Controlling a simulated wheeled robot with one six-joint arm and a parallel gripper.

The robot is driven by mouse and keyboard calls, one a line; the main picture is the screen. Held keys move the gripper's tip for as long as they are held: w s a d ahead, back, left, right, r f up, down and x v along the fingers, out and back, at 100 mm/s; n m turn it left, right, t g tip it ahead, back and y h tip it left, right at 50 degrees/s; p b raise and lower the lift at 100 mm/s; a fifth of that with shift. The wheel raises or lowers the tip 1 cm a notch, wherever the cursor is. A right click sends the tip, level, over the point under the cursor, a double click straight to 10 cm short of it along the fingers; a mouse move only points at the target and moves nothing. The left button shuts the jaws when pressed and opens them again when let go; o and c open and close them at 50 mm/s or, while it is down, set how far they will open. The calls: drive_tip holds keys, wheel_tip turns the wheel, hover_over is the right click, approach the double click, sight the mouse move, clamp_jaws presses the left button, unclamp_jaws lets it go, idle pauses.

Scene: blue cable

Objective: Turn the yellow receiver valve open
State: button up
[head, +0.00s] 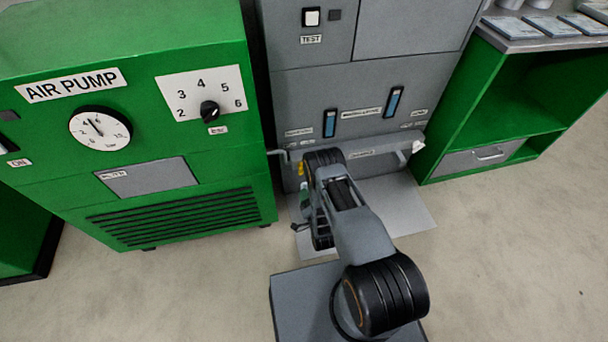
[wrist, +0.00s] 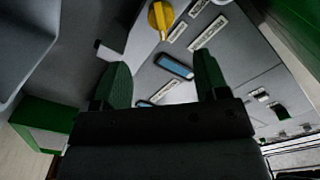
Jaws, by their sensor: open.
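The yellow receiver valve (wrist: 161,17) is a knob at the top of the wrist view, on the grey cabinet panel. In the head view only a small yellow patch (head: 301,169) shows beside my arm, which hides the rest. My gripper (wrist: 160,60) is open and empty, with its two green-padded fingers spread apart. The valve lies beyond the fingertips in the wrist view, apart from them and not between them. The gripper is hard to make out behind my arm in the head view.
The grey cabinet (head: 375,95) has two blue gauge windows (head: 330,123) and a ledge (head: 365,154) low on its front. The green air pump (head: 130,190) stands to the left. A green shelf unit (head: 520,110) stands to the right. The floor (head: 500,250) at the right is clear.

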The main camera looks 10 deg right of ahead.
drive_tip(key=w+b, duration=0.3)
drive_tip(key=w, duration=0.9)
